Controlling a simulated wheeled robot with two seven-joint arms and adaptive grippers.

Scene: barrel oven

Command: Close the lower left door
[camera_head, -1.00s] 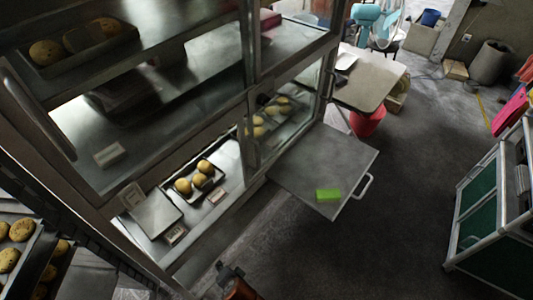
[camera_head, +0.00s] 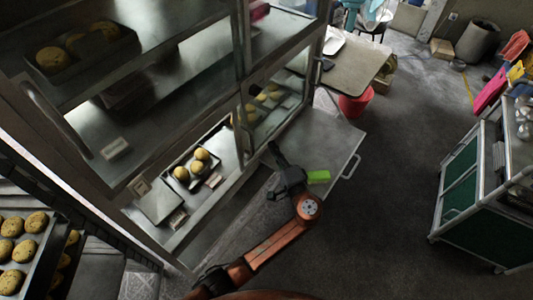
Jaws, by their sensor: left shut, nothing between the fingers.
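The glass-fronted cabinet (camera_head: 152,185) fills the left of the view, and its lower left compartment is open. A grey door panel (camera_head: 325,135) with a handle (camera_head: 351,167) stands out from the cabinet's lower front, swung open. A bright green piece (camera_head: 318,176) shows against the panel. My left gripper (camera_head: 273,150) is shut and empty, in front of the panel's left part near the cabinet opening. Whether it touches the panel I cannot tell. My left arm hides part of the panel's lower edge. My right gripper is not in view.
Inside the opening are a tray with buns (camera_head: 191,170) and a flat grey plate (camera_head: 160,203). A bun rack (camera_head: 40,250) stands at the lower left. A green-panelled cart (camera_head: 470,190) is at the right. Dark floor (camera_head: 390,215) between is clear.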

